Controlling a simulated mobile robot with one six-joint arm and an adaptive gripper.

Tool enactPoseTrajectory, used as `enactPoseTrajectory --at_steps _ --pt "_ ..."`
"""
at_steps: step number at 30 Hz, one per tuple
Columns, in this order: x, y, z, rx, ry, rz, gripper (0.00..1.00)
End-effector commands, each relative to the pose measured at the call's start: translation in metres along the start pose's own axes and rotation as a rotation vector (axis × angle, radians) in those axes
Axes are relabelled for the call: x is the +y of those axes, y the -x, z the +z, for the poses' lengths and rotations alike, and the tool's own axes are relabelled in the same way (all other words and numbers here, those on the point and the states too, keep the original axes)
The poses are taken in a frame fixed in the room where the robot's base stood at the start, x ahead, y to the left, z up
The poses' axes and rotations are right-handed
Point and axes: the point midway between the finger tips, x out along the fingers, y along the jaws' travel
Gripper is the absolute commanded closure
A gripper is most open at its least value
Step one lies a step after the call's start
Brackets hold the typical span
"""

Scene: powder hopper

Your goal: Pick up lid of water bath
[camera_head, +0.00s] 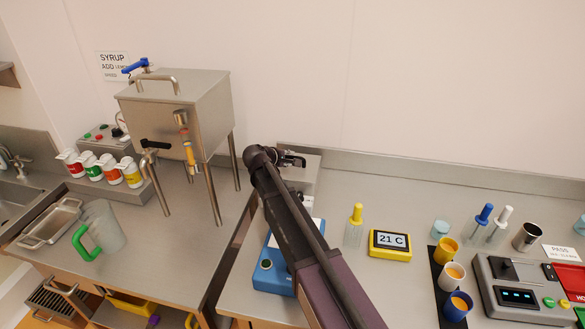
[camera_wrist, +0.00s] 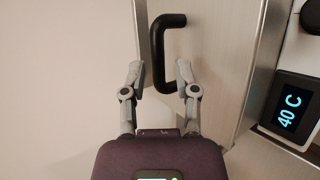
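The steel lid (camera_wrist: 212,60) of the water bath fills the middle of the wrist view, with a black bar handle (camera_wrist: 156,45) on it. A dark display reading 40 C (camera_wrist: 290,103) is on the right. My gripper (camera_wrist: 158,72) is open, with one finger on each side of the lower part of the handle. Gaps show beside the handle, so the fingers are not shut on it. In the head view, the steel top (camera_head: 308,162) shows beyond my arm, which hides much of it.
A blue device (camera_head: 268,278) is partly behind my arm. Coloured cups (camera_head: 453,276) stand farther right. A steel hopper (camera_head: 185,105) on legs is at left. The wall is close behind.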

Motion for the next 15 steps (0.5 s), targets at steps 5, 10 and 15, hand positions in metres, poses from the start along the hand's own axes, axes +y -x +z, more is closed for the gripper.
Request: enactPoseTrajectory --at_steps 5,10,15 --pt "0.000 -0.007 -0.003 0.000 0.000 0.000 0.60" --pt "0.001 -0.025 -0.008 0.001 0.001 0.000 0.60" --pt "0.001 -0.044 -0.009 0.000 0.000 0.000 0.60"
